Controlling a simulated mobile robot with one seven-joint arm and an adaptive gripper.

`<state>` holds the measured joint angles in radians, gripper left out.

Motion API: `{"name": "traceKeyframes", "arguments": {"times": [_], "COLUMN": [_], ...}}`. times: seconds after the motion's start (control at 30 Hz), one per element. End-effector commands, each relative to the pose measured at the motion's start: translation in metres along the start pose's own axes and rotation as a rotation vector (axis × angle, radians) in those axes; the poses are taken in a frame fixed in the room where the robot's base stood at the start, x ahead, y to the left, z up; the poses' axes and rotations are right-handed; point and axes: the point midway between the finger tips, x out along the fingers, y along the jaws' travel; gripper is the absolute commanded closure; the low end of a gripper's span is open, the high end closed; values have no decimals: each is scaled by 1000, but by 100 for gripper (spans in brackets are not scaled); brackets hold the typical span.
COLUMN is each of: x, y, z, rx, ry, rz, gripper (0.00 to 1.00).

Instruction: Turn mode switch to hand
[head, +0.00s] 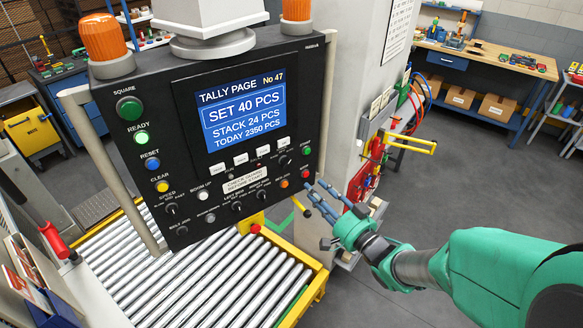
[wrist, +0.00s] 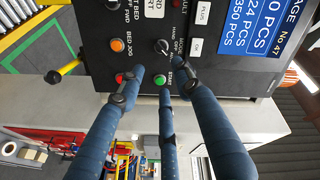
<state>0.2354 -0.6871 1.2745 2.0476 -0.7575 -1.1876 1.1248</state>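The mode switch is a small black rotary knob (wrist: 162,46) on the black control panel, with small printing beside it that includes HAND and OFF. Its pointer direction is too small to tell surely. In the head view the knob (head: 284,160) sits left of the green start button (head: 306,151). My gripper (head: 315,196) is at the panel's lower right, apart from the knob. In the wrist view its blue fingers (wrist: 155,62) are spread, with nothing between them. The knob shows beyond them, uncovered.
A red button (head: 305,173) and an orange button (head: 284,183) are close below the knob. A roller conveyor (head: 205,275) runs beneath the panel. Open floor lies to the right.

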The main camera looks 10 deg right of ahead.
Motion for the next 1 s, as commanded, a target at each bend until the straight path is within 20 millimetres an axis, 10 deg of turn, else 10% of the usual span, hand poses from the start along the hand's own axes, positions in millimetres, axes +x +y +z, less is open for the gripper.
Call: {"name": "traceKeyframes", "arguments": {"times": [1.0], "x": [126], "y": [0], "z": [0], "rx": [0], "ry": [1], "rz": [1], "gripper": [66]}}
